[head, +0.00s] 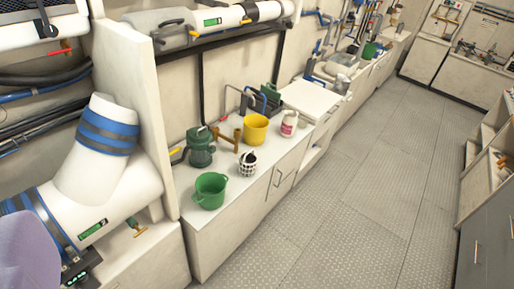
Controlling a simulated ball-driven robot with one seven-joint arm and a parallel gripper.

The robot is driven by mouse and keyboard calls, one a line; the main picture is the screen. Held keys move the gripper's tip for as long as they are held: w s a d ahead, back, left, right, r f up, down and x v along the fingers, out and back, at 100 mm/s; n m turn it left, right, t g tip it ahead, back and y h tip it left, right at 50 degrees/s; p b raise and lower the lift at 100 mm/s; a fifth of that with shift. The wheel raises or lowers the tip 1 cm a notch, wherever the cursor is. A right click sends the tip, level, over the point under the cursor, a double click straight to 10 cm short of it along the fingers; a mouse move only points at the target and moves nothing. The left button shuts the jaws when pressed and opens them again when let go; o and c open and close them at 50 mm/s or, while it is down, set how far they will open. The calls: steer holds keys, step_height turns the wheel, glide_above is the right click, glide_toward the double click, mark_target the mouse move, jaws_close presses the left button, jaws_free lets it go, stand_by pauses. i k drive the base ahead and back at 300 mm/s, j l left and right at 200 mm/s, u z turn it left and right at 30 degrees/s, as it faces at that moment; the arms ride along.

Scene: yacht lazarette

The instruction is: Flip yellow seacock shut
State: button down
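A small valve with a yellow-orange lever (140,232) sticks out low at the left, beside a thick white pipe-like form with blue bands; its body looks green and brassy. Another yellow handle (175,151) shows at the back of the counter, left of a dark green pump-like canister (201,147). I cannot tell which of these is the yellow seacock, or whether either is open or shut. My gripper is not in view.
A white counter (222,226) along the wall holds a green bucket (210,191), a yellow bucket (255,129) and a white-and-red bottle (289,123). A red-handled valve (60,49) is upper left. The grey textured floor (345,185) is clear. Shelving (490,155) stands right.

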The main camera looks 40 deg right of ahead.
mark_target(178, 149)
steer(key=z, duration=0.3)
steer(key=i+l+u, duration=0.15)
steer(key=i+l, duration=0.5)
steer(key=i, duration=0.3)
steer(key=i+l+u, duration=0.1)
steer(key=i+l, duration=0.7)
steer(key=i, duration=0.15)
